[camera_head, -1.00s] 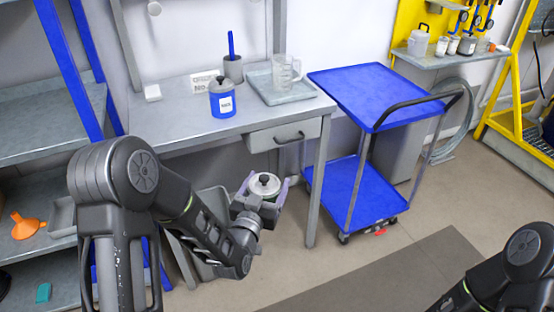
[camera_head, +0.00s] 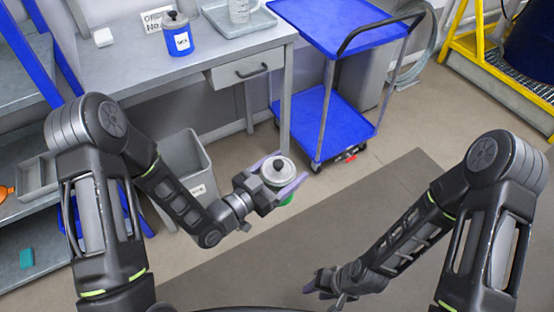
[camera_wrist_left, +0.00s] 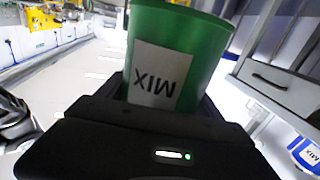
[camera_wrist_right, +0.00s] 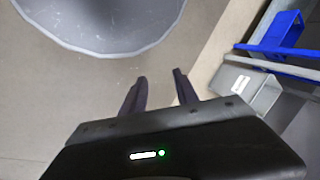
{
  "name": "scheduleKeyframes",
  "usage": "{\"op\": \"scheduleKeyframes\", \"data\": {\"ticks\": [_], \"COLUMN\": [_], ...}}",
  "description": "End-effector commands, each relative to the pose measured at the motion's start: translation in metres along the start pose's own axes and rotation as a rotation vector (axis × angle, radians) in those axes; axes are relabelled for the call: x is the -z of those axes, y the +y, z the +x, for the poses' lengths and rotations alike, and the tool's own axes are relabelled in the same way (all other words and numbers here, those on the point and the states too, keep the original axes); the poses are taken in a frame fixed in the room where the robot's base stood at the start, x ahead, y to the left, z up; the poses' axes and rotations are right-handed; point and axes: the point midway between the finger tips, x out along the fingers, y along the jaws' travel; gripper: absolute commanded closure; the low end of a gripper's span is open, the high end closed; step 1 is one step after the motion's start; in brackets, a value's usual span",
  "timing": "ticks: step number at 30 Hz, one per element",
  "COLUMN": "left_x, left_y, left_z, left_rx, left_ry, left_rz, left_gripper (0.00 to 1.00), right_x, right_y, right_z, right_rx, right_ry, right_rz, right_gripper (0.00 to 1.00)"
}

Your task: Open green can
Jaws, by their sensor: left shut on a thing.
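The green can (camera_head: 287,200) is held in my left gripper (camera_head: 291,167), in the air in front of the workbench. My right gripper (camera_head: 312,284) is low, below and a little right of the can. In the right wrist view this gripper (camera_wrist_right: 160,82) has its fingers apart with nothing between them.
A blue can (camera_head: 180,38) stands on the workbench (camera_head: 130,75) beside a grey tray (camera_head: 240,22). A grey bin (camera_head: 185,165) stands left of the held can. A blue cart (camera_head: 330,125) is behind it. A large round grey shape (camera_wrist_right: 95,20) in the right wrist view is unclear.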

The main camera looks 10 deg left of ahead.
Motion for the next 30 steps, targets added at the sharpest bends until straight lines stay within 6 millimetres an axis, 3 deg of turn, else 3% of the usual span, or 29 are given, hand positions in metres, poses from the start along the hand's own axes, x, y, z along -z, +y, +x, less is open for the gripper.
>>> {"op": "scheduleKeyframes", "data": {"ticks": [5, 9, 14, 17, 23, 27, 30], "left_x": [0.001, 0.000, 0.001, 0.001, 0.001, 0.001, 0.001], "left_y": [0.000, 0.000, 0.000, 0.000, 0.000, -0.001, -0.001], "left_z": [0.000, 0.000, 0.000, 0.000, 0.000, 0.000, 0.000], "left_rx": [0.000, 0.001, 0.001, 0.001, 0.001, 0.002, 0.002], "left_ry": [0.002, 0.000, 0.001, 0.001, 0.002, 0.002, 0.002], "left_rz": [0.001, 0.000, 0.000, 0.000, 0.000, 0.001, 0.000], "left_gripper": [0.97, 0.97, 0.97, 0.97, 0.97, 0.97, 0.97], "right_x": [0.000, 0.002, 0.025, 0.055, 0.148, 0.215, 0.246], "right_y": [0.000, 0.000, -0.005, -0.013, -0.045, -0.083, -0.112], "right_z": [0.000, 0.000, -0.001, -0.005, -0.034, -0.081, -0.125], "right_rx": [0.000, 0.002, 0.025, 0.057, 0.180, 0.312, 0.426], "right_ry": [0.000, 0.006, 0.066, 0.148, 0.416, 0.649, 0.801], "right_rz": [0.000, -0.004, -0.043, -0.098, -0.291, -0.491, -0.660], "right_gripper": [0.64, 0.54, 0.50, 0.50, 0.50, 0.50, 0.50]}}
